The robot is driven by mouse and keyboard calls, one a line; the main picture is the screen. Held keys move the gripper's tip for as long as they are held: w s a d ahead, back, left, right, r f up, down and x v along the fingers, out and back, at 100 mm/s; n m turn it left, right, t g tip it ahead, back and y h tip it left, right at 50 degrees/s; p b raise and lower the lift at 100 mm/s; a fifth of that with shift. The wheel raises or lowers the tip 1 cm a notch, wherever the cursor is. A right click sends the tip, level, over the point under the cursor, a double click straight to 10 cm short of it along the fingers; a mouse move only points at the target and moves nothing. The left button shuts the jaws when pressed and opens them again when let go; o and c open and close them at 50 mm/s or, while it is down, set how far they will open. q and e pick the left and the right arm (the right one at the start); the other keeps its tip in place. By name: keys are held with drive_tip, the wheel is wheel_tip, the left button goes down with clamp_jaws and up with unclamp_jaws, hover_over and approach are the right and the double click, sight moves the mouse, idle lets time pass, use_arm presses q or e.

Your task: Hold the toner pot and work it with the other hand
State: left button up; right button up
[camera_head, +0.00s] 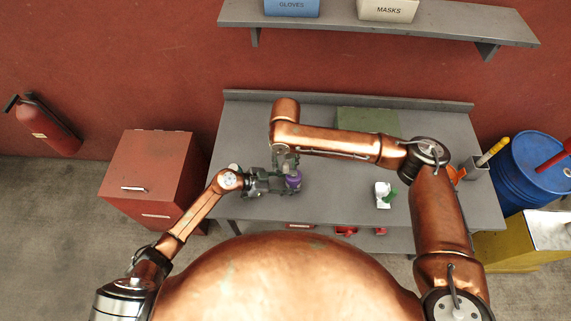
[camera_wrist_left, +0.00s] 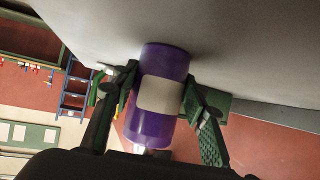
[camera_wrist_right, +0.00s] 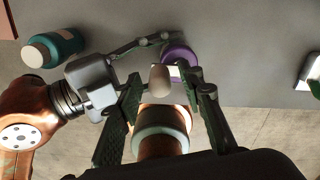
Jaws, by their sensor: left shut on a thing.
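The toner pot (camera_wrist_left: 153,127) is a purple cylinder with a pale label, shown large in the left wrist view. My left gripper (camera_wrist_left: 160,92) is shut around its sides. In the head view the purple pot (camera_head: 294,181) is at the left part of the bench, partly hidden by the grippers. My right gripper (camera_head: 286,160) hangs over the pot. In the right wrist view its fingers (camera_wrist_right: 168,90) are apart, with the pot's purple end (camera_wrist_right: 180,54) beyond them. A tan rounded knob (camera_wrist_right: 160,78) shows between the fingers; I cannot tell whether they touch it.
A teal bottle (camera_wrist_right: 62,42) lies in the right wrist view near my left arm. A white and green item (camera_head: 383,193) stands on the grey bench (camera_head: 340,205). A green box (camera_head: 367,121) is at the back. A red cabinet (camera_head: 150,170) stands left, a blue drum (camera_head: 540,165) right.

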drive_tip(key=shift+c, duration=0.5)
clamp_jaws()
drive_tip(key=shift+w+m, duration=0.1)
drive_tip(key=shift+m, duration=0.2)
